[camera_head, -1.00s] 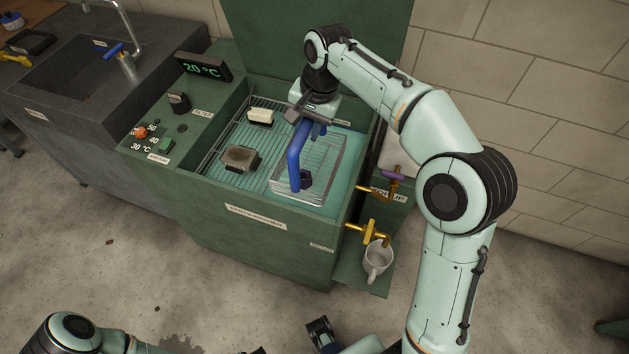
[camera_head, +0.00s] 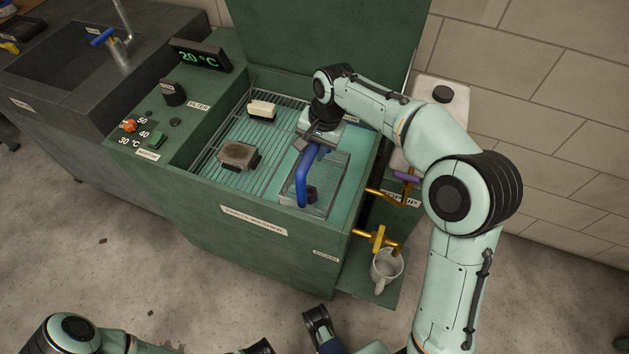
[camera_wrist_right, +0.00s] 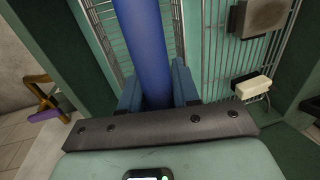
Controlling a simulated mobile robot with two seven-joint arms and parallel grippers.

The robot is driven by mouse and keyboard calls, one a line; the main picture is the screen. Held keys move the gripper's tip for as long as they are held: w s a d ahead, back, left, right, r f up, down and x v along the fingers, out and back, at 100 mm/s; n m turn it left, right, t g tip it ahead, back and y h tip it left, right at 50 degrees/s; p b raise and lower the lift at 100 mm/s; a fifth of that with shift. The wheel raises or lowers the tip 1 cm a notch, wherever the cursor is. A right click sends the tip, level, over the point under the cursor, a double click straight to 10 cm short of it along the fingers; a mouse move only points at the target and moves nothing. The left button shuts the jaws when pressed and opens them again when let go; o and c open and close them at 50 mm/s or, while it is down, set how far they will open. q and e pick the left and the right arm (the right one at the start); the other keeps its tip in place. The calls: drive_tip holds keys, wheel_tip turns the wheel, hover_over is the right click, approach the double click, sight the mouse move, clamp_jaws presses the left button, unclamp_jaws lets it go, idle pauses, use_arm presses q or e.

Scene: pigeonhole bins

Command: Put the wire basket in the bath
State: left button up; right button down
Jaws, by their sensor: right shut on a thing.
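The wire basket (camera_head: 329,192) is inside the right part of the bath (camera_head: 205,225), which holds teal water. It looks at least partly in the water; whether it touches the bottom I cannot tell. Its blue handle (camera_head: 301,181) rises above it and also shows in the right wrist view (camera_wrist_right: 142,45). My right gripper (camera_head: 314,148) is shut on this handle, with its fingers (camera_wrist_right: 158,88) on both sides of the handle. Only dark parts at the bottom edge may belong to my left gripper, and its jaws are unclear.
A brown block (camera_head: 238,156) and a cream block (camera_head: 262,110) sit on the rack (camera_head: 215,140) left of the basket. The green lid (camera_head: 320,45) stands open behind. A sink (camera_head: 70,50) is at left.

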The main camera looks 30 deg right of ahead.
drive_tip(key=b, duration=0.1)
hover_over(313, 182)
wheel_tip(313, 182, down, 7)
drive_tip(key=shift+s+d+r, duration=0.1)
drive_tip(key=shift+r, duration=0.05)
use_arm(q)
drive_tip(key=shift+w+a+f+t+b, duration=0.15)
drive_tip(key=shift+w+f+b, duration=0.15)
drive_tip(key=shift+w+f, duration=0.25)
drive_tip(key=shift+w+a+f+t+b, duration=0.15)
drive_tip(key=shift+w+f+b, duration=0.15)
drive_tip(key=shift+f, duration=0.3)
use_arm(e)
drive_tip(key=shift+f, duration=2.75)
use_arm(q)
drive_tip(key=shift+d, duration=0.1)
use_arm(e)
drive_tip(key=c, duration=0.8)
unclamp_jaws()
drive_tip(key=shift+f, duration=0.2)
use_arm(q)
drive_tip(key=shift+f, duration=0.1)
